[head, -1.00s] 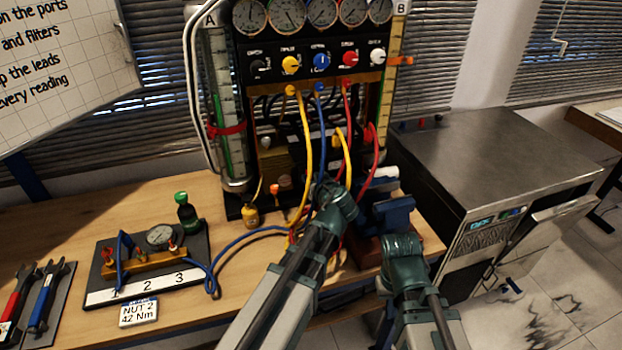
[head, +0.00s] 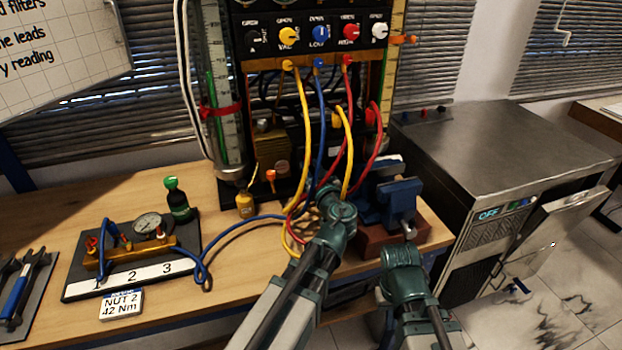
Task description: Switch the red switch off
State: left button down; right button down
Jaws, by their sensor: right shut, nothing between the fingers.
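A red knob (head: 350,31) is on the front panel of the gauge rig, in a row with black, yellow, blue and white knobs. A small red piece (head: 423,112) also stands at the back left of the metal cabinet top; I cannot tell which of the two is the switch, or its position. My right gripper (head: 405,250) is low, in front of the vise and well below both red parts. It is shut and empty, its fingertips mostly hidden behind the wrist. My left arm reaches up toward the hoses; its fingers cannot be made out.
Yellow, blue and red hoses (head: 321,120) hang from the rig. A blue vise (head: 402,195) stands at the bench's right end. The metal cabinet (head: 520,145) has a display reading OFF. A valve block board (head: 80,285) lies on the left bench. The cabinet top is mostly clear.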

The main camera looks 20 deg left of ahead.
pick_arm(q)
jog(key=shift+f+b, duration=0.3)
jog(key=shift+b, duration=0.2)
jog(key=shift+r+t, duration=0.15)
jog(key=shift+t, duration=0.15)
pick_arm(e)
notch_tip(320, 180, down, 2)
jog(key=shift+f, duration=0.1)
pick_arm(q)
jog(key=c, duration=0.7)
grip_release()
